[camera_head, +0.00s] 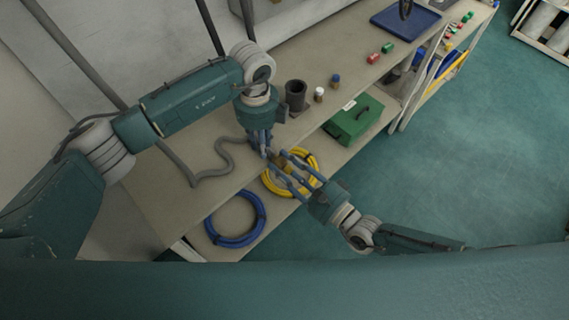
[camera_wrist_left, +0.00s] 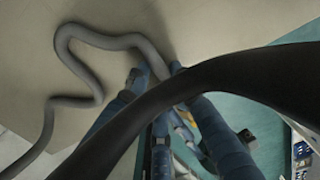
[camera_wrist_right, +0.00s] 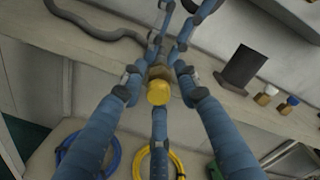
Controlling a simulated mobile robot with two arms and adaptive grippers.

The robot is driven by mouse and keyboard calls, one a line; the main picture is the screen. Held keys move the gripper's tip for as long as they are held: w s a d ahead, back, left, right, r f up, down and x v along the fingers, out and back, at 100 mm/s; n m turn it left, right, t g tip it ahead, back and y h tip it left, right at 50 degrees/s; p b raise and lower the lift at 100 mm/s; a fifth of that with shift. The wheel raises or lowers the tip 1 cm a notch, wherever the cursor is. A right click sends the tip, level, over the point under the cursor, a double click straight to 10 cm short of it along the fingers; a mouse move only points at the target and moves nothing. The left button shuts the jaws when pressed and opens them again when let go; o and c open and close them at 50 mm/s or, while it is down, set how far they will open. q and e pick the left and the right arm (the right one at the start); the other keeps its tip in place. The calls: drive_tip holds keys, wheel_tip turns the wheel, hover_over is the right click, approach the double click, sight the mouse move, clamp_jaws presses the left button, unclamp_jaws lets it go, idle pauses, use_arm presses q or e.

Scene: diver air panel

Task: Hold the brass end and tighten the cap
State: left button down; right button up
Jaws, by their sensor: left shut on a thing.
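A grey hose (camera_head: 195,178) lies along the bench and runs over the front edge to my left gripper (camera_head: 264,148). My left gripper is shut on the brass end (camera_wrist_right: 158,72) of this hose, just off the bench edge; its fingers also show in the left wrist view (camera_wrist_left: 155,95). A round gold cap (camera_wrist_right: 158,93) sits at the brass end and faces the right wrist camera. My right gripper (camera_wrist_right: 159,88) is open, its three fingers spread around the cap with visible gaps at the sides. How far the cap is screwed on cannot be seen.
The lower shelf holds a blue coil (camera_head: 235,220), a yellow coil (camera_head: 306,158) and a green box (camera_head: 353,120). A blue tray (camera_head: 405,18) lies farther back. Open floor lies to the right.

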drive_tip(key=o, duration=0.6)
drive_tip(key=shift+c, duration=0.2)
drive_tip(key=shift+s, duration=0.1)
drive_tip(key=v, duration=1.2)
